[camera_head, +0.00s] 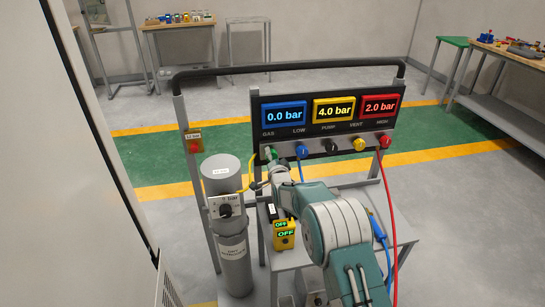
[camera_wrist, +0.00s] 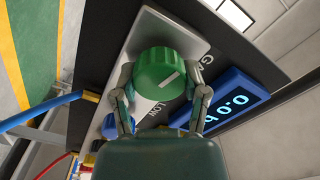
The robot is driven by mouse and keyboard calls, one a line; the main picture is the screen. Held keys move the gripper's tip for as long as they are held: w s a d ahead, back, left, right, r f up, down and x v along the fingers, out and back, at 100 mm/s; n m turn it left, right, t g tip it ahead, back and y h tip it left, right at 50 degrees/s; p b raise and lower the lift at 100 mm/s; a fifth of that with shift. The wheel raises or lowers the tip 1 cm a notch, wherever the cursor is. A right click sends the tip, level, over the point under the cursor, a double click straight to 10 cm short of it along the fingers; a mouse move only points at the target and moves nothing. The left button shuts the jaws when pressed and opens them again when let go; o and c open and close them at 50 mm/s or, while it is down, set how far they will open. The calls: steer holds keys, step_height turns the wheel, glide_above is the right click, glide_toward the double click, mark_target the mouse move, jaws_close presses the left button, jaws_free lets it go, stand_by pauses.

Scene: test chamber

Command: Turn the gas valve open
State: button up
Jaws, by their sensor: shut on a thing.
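The gas valve is a green round knob (camera_wrist: 160,72) with a white pointer line, on a pale plate beside the letters "GA". In the wrist view the line points toward the upper right, toward the lettering. My gripper (camera_wrist: 161,82) has one finger on each side of the knob and is shut on it. In the head view, my gripper (camera_head: 273,163) is at the left end of the panel (camera_head: 327,95), under the GAS label, and the green knob (camera_head: 269,153) shows only in part. The blue display (camera_head: 284,115) reads 0.0 bar.
The yellow display (camera_head: 334,109) reads 4.0 bar and the red display (camera_head: 380,107) 2.0 bar. Blue, black, yellow and red knobs sit right of the gas knob. A grey cylinder (camera_head: 235,265) stands left of my arm. Hoses hang at the right.

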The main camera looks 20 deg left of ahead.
steer(key=shift+s+a+f+n, duration=0.15)
steer(key=shift+f+n, duration=0.3)
steer(key=shift+n, duration=0.65)
steer(key=o, duration=1.1)
steer(key=shift+o, duration=0.2)
steer(key=shift+a+r, duration=0.1)
steer(key=shift+a, duration=0.05)
steer(key=shift+r, duration=0.1)
steer(key=shift+d, duration=0.25)
steer(key=shift+s+d+r, duration=0.1)
steer(key=shift+d, duration=0.05)
steer(key=v, duration=1.1)
steer(key=shift+s, duration=0.2)
